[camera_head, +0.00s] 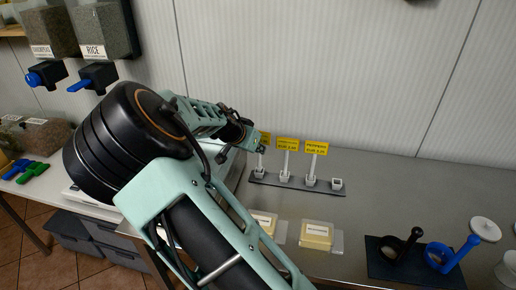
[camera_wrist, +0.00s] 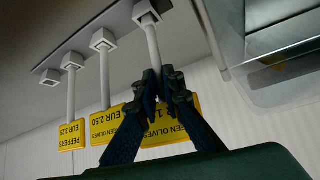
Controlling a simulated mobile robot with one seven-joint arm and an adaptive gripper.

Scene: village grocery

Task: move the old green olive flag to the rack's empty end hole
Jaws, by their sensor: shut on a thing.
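The rack (camera_head: 290,184) is a dark strip on the counter with small grey sockets. Its right end hole (camera_head: 337,184) is empty; it also shows in the wrist view (camera_wrist: 50,78). My gripper (camera_wrist: 158,82) is shut on the white stem of a yellow green olives flag (camera_wrist: 163,132), whose price is partly hidden by my fingers. The stem's foot meets the far-left socket (camera_wrist: 147,13), and the flag is upright. Another green olives flag (camera_head: 288,144), marked EUR 2.50, stands in the middle.
A peppers flag (camera_head: 316,148) stands between the middle flag and the empty hole. Wrapped yellow blocks (camera_head: 316,235) lie in front of the rack. A dark mat (camera_head: 400,272) with black and blue handled tools is at right.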

